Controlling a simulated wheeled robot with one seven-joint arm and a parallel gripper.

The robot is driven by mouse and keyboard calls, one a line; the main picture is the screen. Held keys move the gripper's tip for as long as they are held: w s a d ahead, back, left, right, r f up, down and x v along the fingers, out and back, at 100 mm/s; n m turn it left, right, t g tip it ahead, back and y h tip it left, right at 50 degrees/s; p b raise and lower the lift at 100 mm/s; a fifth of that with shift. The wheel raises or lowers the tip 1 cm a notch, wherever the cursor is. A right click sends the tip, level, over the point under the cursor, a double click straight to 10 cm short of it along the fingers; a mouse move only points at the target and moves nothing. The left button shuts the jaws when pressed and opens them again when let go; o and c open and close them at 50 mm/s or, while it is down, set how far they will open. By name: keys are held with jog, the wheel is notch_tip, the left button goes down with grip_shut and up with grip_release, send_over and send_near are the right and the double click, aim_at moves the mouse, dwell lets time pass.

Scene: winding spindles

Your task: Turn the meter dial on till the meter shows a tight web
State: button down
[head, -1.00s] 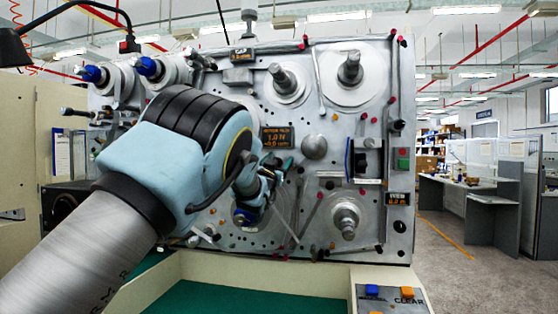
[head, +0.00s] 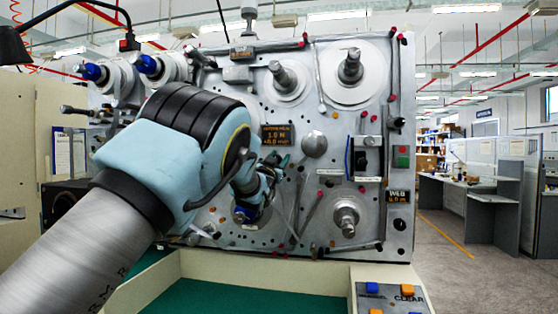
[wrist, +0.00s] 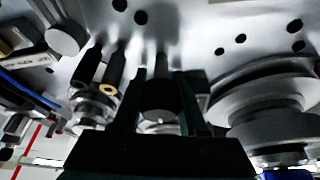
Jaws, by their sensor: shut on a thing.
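The meter dial (wrist: 160,97) is a dark round knob between my fingers in the wrist view. My gripper (wrist: 161,110) is shut on it, one finger on each side. In the head view my wrist and gripper cover the dial, just below the meter display (head: 278,134). That small dark display shows orange text that looks like 1.0 N and +0.0 mm. I cannot read its top line for certain.
The upright grey panel carries several spindles, such as the upper right spindle (head: 350,66) and lower right spindle (head: 346,216). A web display (head: 397,197) sits at its right edge. A button box (head: 391,298) and green-floored tray (head: 235,300) lie in front.

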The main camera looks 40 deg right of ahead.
jog(key=shift+f+m+b, duration=0.15)
jog(key=shift+m+b, duration=0.15)
jog(key=shift+b, duration=0.05)
jog(key=shift+s+d+m+g+b, duration=0.1)
jog(key=shift+m+g+b, duration=0.8)
jog(key=shift+m, duration=0.7)
jog(key=shift+s+a+m+g+b, duration=0.1)
jog(key=shift+m+g+b, duration=0.75)
jog(key=shift+m, duration=0.75)
jog(key=shift+d+m+g+b, duration=0.1)
jog(key=shift+m+g+b, duration=0.55)
jog(key=shift+m+b, duration=0.7)
jog(key=shift+m, duration=0.45)
jog(key=shift+c, duration=2.3)
grip_release()
jog(key=shift+p, duration=0.35)
